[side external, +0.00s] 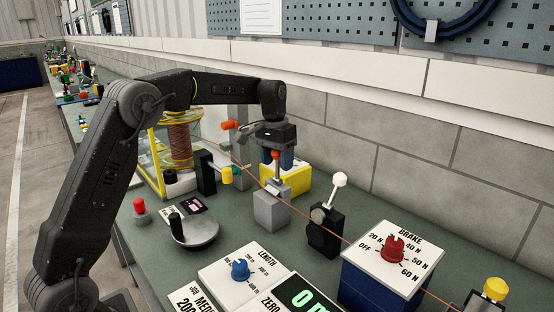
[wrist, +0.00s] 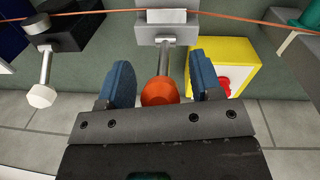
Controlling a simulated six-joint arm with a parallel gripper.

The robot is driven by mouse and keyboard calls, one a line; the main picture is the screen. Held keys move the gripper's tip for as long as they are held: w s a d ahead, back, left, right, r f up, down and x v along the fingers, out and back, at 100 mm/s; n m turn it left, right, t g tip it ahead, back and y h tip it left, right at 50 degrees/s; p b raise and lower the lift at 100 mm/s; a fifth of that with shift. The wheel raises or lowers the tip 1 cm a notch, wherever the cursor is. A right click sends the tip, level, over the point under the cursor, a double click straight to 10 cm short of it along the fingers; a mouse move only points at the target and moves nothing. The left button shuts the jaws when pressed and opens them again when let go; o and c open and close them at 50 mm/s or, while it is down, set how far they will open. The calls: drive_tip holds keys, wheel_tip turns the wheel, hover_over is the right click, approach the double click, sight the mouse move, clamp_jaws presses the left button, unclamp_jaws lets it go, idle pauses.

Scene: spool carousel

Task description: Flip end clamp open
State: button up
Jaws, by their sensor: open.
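A grey clamp block (side external: 271,211) stands on the bench, with a lever topped by an orange knob (side external: 275,155). The lever looks roughly upright. In the wrist view the orange knob (wrist: 160,91) sits between the blue fingers of my gripper (wrist: 165,78), with a visible gap on each side. My gripper (side external: 277,163) points down over the clamp, open around the knob. A thin orange wire (side external: 309,220) runs across the clamp's top. A black block (side external: 325,232) with a white-knobbed lever (side external: 339,180) stands to the right. No label shows which is the end clamp.
A yellow box (side external: 296,177) with a red button (wrist: 222,85) stands close behind the clamp. A brake dial panel (side external: 366,263) is at the front right, and a length dial panel (side external: 215,272) at the front.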

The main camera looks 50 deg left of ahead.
clamp_jaws()
idle(0.5)
drive_tip(key=shift+s+f+t, duration=0.1)
drive_tip(key=shift+s+t, duration=0.8)
drive_tip(key=shift+t, duration=0.5)
drive_tip(key=shift+s+f+t, duration=0.2)
drive_tip(key=shift+s+t, duration=0.15)
drive_tip(key=shift+t, duration=0.45)
drive_tip(key=shift+s+f+t, duration=0.2)
drive_tip(key=shift+s+t, duration=0.15)
drive_tip(key=shift+t, duration=0.45)
unclamp_jaws()
